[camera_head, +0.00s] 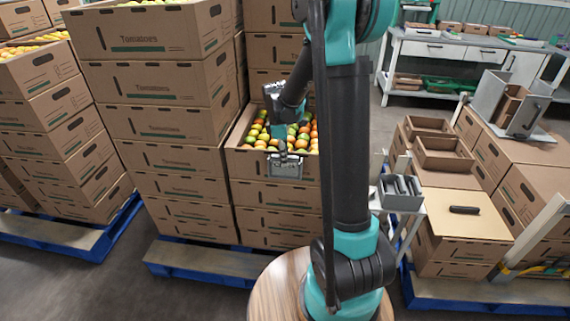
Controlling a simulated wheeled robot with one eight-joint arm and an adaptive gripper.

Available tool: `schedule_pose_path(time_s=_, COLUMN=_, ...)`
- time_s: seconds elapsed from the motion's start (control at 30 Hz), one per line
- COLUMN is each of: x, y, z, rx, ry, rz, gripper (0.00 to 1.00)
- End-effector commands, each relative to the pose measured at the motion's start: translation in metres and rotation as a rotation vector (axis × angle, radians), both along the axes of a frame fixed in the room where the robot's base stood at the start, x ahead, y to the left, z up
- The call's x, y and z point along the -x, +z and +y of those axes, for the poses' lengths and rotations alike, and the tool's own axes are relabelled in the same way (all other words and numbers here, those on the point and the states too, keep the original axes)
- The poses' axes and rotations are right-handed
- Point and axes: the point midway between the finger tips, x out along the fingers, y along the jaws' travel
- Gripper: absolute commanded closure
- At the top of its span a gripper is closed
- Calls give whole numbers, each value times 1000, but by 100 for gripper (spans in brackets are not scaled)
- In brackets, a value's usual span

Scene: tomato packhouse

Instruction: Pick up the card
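My gripper (283,149) points down at the front rim of an open carton of tomatoes (247,160), left of my upright arm. A small grey, box-like piece (286,168) shows on the carton's front wall, right under my fingertips. It looks like a holder. I cannot tell whether a card is in it or whether my fingers touch it. The fingers are small and dark here, so their opening is unclear. No card can be made out for certain.
Tall stacks of tomato cartons (155,88) stand left on blue pallets (200,262). At right, a grey bin (402,200) stands beside a carton stack topped by a pale flat sheet (450,226). A workbench (455,51) is behind. Grey floor shows between stacks and bench.

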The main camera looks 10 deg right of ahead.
Motion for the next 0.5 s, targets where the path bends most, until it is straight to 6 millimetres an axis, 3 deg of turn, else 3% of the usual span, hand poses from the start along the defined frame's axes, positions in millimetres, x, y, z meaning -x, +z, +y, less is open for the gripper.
schedule_pose_path(time_s=0.5, x=0, y=-3, z=0, rx=0, ry=0, rz=0, gripper=79)
